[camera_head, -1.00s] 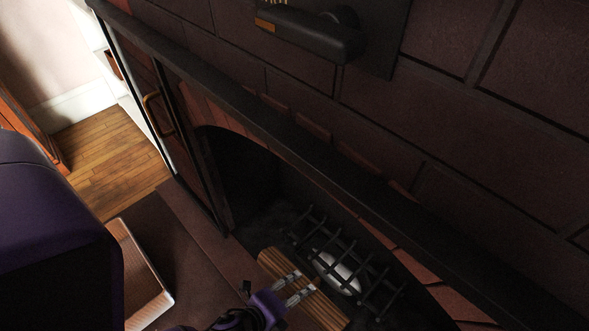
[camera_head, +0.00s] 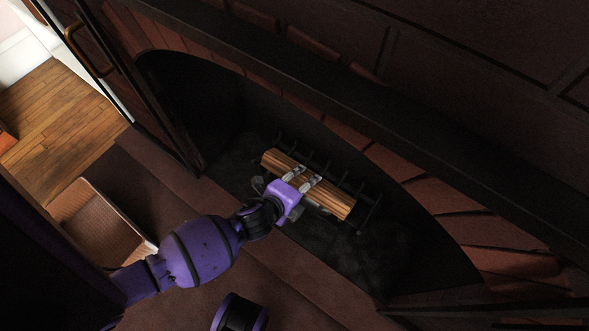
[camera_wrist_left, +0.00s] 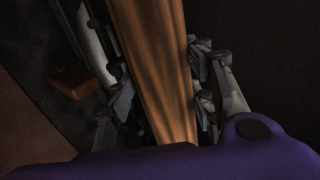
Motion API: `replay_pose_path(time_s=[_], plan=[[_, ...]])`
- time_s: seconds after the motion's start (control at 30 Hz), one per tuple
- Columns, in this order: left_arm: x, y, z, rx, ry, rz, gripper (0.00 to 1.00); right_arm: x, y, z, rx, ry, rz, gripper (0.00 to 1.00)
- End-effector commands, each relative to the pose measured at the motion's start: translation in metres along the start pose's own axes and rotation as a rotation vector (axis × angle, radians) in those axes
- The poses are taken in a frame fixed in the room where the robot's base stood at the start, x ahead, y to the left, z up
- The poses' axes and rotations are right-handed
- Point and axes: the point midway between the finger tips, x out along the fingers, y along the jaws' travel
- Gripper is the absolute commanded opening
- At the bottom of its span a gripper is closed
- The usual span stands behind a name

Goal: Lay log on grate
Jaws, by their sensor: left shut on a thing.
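The log (camera_head: 333,197) is a brown, split-wood piece inside the dark fireplace opening. It lies along and over the black grate (camera_head: 367,212), whose bars show past its far side. My left gripper (camera_head: 303,177) is shut on the log around its middle, coming from the near side. In the left wrist view, the log (camera_wrist_left: 150,50) runs between the two fingers of the left gripper (camera_wrist_left: 160,92). I cannot tell whether the log touches the grate bars or is just above them. The middle of the grate is hidden under the log. My right gripper is out of view.
The brick arch (camera_head: 425,202) curves over the opening on the far right side. A tray-like box (camera_head: 105,225) sits on the hearth at the left. A cabinet door with a brass handle (camera_head: 72,32) stands at the upper left. Dark floor beside the grate looks clear.

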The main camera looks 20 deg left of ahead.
Motion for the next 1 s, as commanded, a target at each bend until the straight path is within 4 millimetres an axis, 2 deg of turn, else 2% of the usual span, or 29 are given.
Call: replay_pose_path(time_s=[0.27, 0.6, 0.8, 1.0], plan=[[0.034, -0.021, 0.0, 0.002, 0.001, -0.004, 0.0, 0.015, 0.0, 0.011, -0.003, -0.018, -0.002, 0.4], [0.077, -0.032, 0.0, 0.001, 0.002, -0.003, 0.0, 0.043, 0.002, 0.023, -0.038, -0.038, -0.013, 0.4], [0.087, -0.013, 0.0, -0.001, 0.001, -0.001, 0.0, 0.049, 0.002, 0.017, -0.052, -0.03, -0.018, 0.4], [0.093, -0.007, 0.0, 0.0, 0.001, -0.004, 0.0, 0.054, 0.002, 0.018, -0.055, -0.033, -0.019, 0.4]])
